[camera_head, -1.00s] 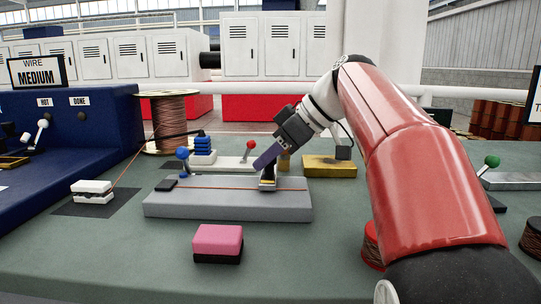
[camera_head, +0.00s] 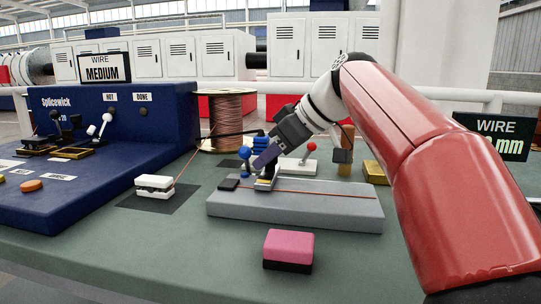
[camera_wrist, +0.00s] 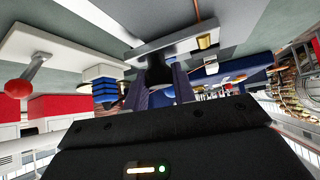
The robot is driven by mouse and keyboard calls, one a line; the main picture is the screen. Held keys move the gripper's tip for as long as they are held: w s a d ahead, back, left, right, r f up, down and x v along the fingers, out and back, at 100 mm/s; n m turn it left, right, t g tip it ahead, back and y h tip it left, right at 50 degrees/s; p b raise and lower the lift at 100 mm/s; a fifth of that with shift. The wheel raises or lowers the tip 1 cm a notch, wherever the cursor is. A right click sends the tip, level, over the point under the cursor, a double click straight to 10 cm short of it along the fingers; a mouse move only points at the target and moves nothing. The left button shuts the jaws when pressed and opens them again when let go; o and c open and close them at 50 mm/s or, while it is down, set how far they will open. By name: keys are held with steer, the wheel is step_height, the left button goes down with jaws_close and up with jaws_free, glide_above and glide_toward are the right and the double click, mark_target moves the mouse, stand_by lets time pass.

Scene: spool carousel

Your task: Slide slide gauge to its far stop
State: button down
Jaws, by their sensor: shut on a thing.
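The slide gauge (camera_head: 320,208) is a long grey block with a thin orange-red line along its top. Its small slider (camera_head: 265,184), grey with a yellow part, sits in the left third of the block. My gripper (camera_head: 265,166) comes down from the upper right and is shut on the slider, its purple fingers partly hiding it. A dark block (camera_head: 229,184) lies at the block's left end, a short way left of the slider. In the wrist view the fingers (camera_wrist: 158,88) close around a dark upright part, with the grey block (camera_wrist: 172,38) beyond.
A blue-ball lever (camera_head: 244,153) and blue stacked discs (camera_head: 259,147) stand close behind the gripper. A red-ball lever (camera_head: 311,147) is behind right. A pink block (camera_head: 289,247) lies in front, a white clamp (camera_head: 154,186) to the left. The green table between is clear.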

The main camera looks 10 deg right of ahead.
steer(key=c, duration=1.1)
jaws_free()
steer(key=shift+c, duration=0.2)
steer(key=p+v, duration=0.1)
steer(key=v, duration=0.6)
steer(key=shift+d+r, duration=0.15)
steer(key=shift+s+d+r, duration=0.15)
steer(key=shift+s, duration=0.1)
